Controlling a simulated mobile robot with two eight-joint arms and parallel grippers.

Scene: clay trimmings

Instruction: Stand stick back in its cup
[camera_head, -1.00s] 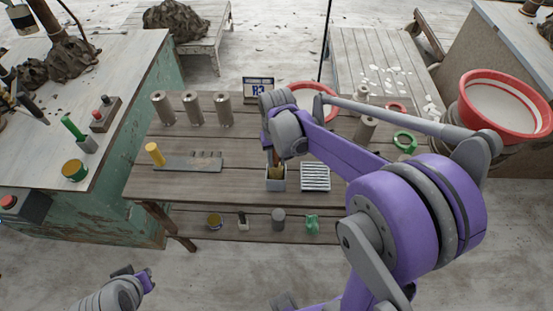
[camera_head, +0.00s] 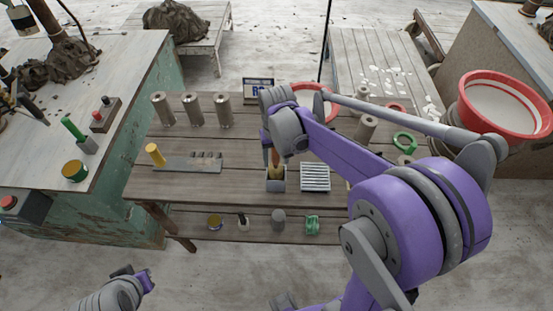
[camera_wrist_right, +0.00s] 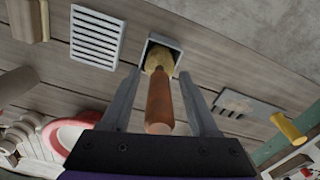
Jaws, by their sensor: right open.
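The stick, with a brown wooden handle (camera_wrist_right: 160,100) and a yellowish lower part, stands in a square grey cup (camera_wrist_right: 163,43) in the right wrist view. Its lower end is hidden inside the cup. In the head view the stick (camera_head: 275,158) rises from the cup (camera_head: 275,185) on the wooden bench. My right gripper (camera_wrist_right: 160,78) is open, with one finger on each side of the stick and gaps visible between. In the head view my right wrist hides the stick's top. My left gripper (camera_head: 146,280) is at the lower left, far from the cup; its jaws are unclear.
A white slatted rack (camera_head: 315,177) sits right of the cup. A grey slotted holder (camera_head: 190,164) with a yellow-handled tool lies left. Several metal cylinders (camera_head: 193,108) stand behind. A green ring (camera_head: 405,142) lies right. A lower shelf (camera_head: 258,230) holds small items.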

